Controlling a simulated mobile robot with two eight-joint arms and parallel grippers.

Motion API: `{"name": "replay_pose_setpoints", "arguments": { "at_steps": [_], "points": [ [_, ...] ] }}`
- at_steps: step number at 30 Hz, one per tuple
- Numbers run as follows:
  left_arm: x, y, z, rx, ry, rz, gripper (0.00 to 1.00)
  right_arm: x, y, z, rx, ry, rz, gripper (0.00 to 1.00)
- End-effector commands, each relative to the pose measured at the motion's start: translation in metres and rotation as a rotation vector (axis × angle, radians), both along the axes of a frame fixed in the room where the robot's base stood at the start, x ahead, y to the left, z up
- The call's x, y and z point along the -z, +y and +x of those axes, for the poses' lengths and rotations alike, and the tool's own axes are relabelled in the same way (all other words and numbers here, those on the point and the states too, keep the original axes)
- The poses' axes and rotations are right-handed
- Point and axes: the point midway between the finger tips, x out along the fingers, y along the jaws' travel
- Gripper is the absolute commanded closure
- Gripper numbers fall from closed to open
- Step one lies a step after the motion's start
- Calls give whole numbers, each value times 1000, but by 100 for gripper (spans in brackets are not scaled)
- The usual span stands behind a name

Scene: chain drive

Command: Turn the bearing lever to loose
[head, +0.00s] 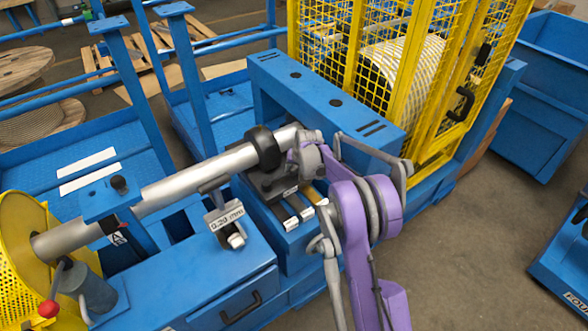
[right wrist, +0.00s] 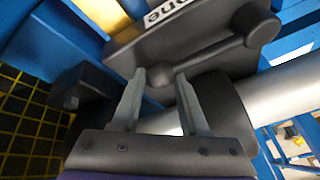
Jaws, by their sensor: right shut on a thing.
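The bearing lever (right wrist: 215,50) is a dark grey bar with a round end, lying along the dark bearing block (right wrist: 130,45) in the right wrist view. My right gripper (right wrist: 160,82) is shut on the lever's near end, one finger on each side. In the head view my right gripper (head: 312,158) is at the silver shaft's right end, above the dark bearing block (head: 268,186). The lever is mostly hidden there by my gripper and arm. A white label on the block is cut off, so I cannot read the lever's setting. My left gripper is not in view.
The silver shaft (head: 190,170) with a black collar (head: 265,148) runs left to a yellow guard (head: 22,245). A red-knobbed handle (head: 48,307) stands there. A "0.20 mm" tag (head: 224,215) sits in front. A yellow mesh cage (head: 350,70) is behind.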

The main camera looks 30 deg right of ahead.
Motion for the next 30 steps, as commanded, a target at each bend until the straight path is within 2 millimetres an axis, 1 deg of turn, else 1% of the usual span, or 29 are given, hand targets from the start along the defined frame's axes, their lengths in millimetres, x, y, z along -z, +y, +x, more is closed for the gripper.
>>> {"name": "replay_pose_setpoints", "arguments": {
  "at_steps": [8, 14, 23, 30],
  "points": [
    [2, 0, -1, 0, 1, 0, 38, 1, 2, -2, 19, 0, 3, 100],
    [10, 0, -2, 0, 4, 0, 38, 2, 3, -13, 104, 1, 2, 100],
    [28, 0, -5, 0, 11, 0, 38, 2, 9, -40, 350, 1, 1, 100],
    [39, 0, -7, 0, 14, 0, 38, 2, 20, -63, 577, 1, 0, 100]
  ]
}}
